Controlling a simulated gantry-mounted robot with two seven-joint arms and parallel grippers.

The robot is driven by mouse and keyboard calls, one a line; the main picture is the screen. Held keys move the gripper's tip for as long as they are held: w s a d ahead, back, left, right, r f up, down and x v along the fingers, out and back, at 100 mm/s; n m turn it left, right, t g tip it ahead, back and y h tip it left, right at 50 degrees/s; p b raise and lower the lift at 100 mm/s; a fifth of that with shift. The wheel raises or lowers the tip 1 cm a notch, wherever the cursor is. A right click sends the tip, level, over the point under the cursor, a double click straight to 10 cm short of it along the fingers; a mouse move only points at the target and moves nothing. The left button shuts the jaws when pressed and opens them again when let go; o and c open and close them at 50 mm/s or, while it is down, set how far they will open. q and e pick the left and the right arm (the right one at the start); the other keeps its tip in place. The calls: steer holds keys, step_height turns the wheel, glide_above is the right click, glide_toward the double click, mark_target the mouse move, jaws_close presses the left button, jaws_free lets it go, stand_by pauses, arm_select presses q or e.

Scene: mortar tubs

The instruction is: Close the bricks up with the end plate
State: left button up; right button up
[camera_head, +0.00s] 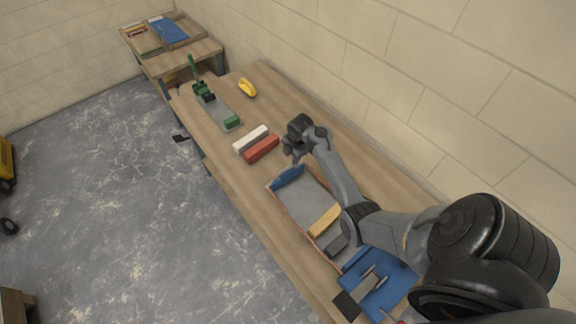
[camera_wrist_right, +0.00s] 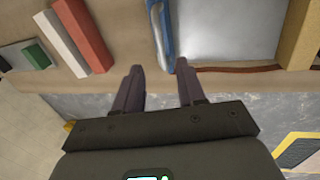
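The blue end plate (camera_head: 287,176) stands across the far end of a shallow grey tray with a wooden edge (camera_head: 306,203). It also shows in the right wrist view (camera_wrist_right: 161,28). A yellow brick (camera_head: 323,220) and a dark grey block (camera_head: 337,244) lie toward the tray's near end; the yellow brick also shows in the right wrist view (camera_wrist_right: 301,34). My right gripper (camera_head: 293,157) is over the bench just beyond the blue plate. In the right wrist view its fingers (camera_wrist_right: 159,67) are apart, with the plate's end near the right fingertip; contact cannot be told. My left gripper is not in view.
A white bar (camera_head: 250,138) and a red bar (camera_head: 262,149) lie on the bench beyond the gripper. Farther off are a green tool (camera_head: 203,91) and a yellow item (camera_head: 247,87). A blue board (camera_head: 382,283) lies nearer. A wall runs along the bench's right side.

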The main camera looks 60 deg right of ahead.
mark_target(289, 167)
steer(key=f, duration=0.2)
steer(key=w+f, duration=0.1)
steer(key=f, duration=0.2)
steer(key=f+b, duration=0.1)
steer(key=f, duration=0.2)
steer(key=shift+w+d+f, duration=0.1)
steer(key=shift+w+d, duration=0.15)
steer(key=shift+c, duration=0.5)
jaws_close()
